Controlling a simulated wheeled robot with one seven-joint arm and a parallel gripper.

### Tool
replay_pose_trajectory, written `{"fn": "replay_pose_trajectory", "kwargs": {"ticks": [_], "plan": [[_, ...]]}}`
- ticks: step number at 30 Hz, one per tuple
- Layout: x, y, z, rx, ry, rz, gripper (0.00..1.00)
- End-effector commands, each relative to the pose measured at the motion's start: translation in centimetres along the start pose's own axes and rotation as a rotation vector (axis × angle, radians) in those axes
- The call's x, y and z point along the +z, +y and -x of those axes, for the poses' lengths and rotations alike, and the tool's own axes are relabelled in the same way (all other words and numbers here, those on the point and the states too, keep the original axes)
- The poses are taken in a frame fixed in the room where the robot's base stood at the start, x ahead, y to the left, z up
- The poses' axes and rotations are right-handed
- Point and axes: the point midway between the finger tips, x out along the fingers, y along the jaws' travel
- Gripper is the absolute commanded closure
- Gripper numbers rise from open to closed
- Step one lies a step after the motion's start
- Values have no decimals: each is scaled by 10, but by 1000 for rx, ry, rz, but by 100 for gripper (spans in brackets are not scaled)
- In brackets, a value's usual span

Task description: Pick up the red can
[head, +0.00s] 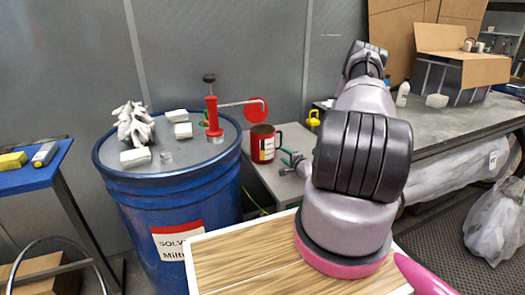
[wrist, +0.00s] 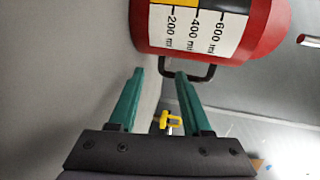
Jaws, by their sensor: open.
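The red can (head: 262,146) has a white label and a dark handle, and stands upright on a small grey table. In the wrist view the can (wrist: 262,28) fills the top right, its label showing a millilitre scale, its top and bottom partly out of frame. My gripper (wrist: 159,73) has two teal fingers, open with nothing held. The can lies beyond the fingertips. Its dark handle (wrist: 200,76) overlaps the right fingertip in the picture; I cannot tell whether they touch. In the head view my gripper (head: 287,157) is just right of the can, low near the tabletop.
A blue barrel (head: 170,190) with a red hand pump (head: 213,118) and white pieces stands left of the small table (head: 285,185). A yellow object (head: 313,120) is behind my gripper. A grey wall (head: 270,45) is behind. A wooden surface (head: 260,265) lies in front.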

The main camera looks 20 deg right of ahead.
Motion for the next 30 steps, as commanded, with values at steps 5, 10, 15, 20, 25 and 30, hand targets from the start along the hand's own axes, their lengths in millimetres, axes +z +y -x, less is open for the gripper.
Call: {"fn": "replay_pose_trajectory", "kwargs": {"ticks": [5, 10, 15, 20, 25, 30], "plan": [[0, -1, -28, 0, -2, 4, 51], [0, -1, -39, -1, -2, 4, 51], [1, -3, -61, -1, -4, 6, 51], [-1, -3, -82, 1, -2, 5, 51], [-1, -3, -88, 1, -1, 2, 51], [-1, -3, -88, 1, -1, 2, 62]]}}
